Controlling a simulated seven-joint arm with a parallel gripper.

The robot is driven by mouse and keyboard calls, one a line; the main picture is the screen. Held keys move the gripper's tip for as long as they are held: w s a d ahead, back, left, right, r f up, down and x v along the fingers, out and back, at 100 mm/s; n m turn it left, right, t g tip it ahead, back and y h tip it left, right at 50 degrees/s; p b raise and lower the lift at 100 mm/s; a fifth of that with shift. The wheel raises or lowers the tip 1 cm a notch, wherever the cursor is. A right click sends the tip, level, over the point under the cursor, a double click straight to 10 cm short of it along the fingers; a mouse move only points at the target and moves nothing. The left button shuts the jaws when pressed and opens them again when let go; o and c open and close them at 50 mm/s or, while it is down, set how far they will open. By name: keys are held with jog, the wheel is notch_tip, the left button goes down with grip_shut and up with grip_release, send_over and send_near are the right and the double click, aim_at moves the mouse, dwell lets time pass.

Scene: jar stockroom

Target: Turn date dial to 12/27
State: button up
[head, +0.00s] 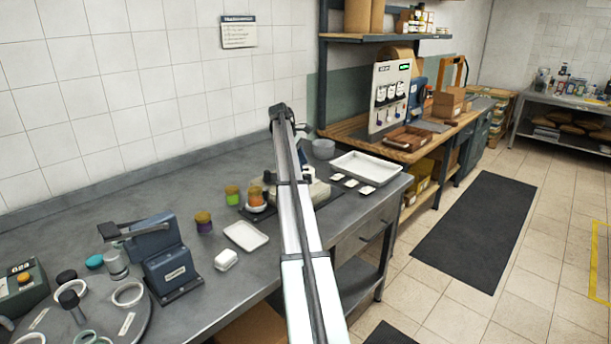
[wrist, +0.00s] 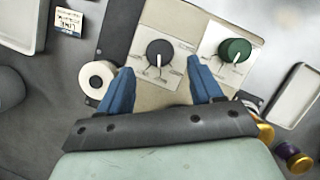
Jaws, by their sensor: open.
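In the wrist view a beige panel (wrist: 190,22) carries two dials. The black dial (wrist: 160,53) has a white pointer toward the bottom of the picture. The green dial (wrist: 234,50) is to its right, its pointer also toward the bottom. Printed marks surround both, too small to read, so I cannot tell which is the date dial. My gripper (wrist: 162,76) is open, its blue fingers below and either side of the black dial, apparently not touching it. In the head view part of the beige device (head: 319,191) shows beside my arm; its dials are hidden.
A white roll (wrist: 97,78) is just left of the left finger. White trays (wrist: 296,95) lie either side of the device. In the head view, jars such as the green one (head: 232,196) and a dark blue press (head: 168,262) stand on the grey bench (head: 215,310).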

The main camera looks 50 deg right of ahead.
aim_at(306, 175)
jog(key=shift+x, duration=2.8)
jog(key=shift+c, duration=0.2)
jog(key=c, duration=1)
jog(key=shift+w, duration=0.1)
jog(key=m+y, duration=0.1)
jog(key=m, duration=0.2)
jog(key=shift+d, duration=0.2)
jog(key=shift+f+m+y, duration=0.1)
jog(key=shift+m+y, duration=0.5)
jog(key=shift+m, duration=0.9)
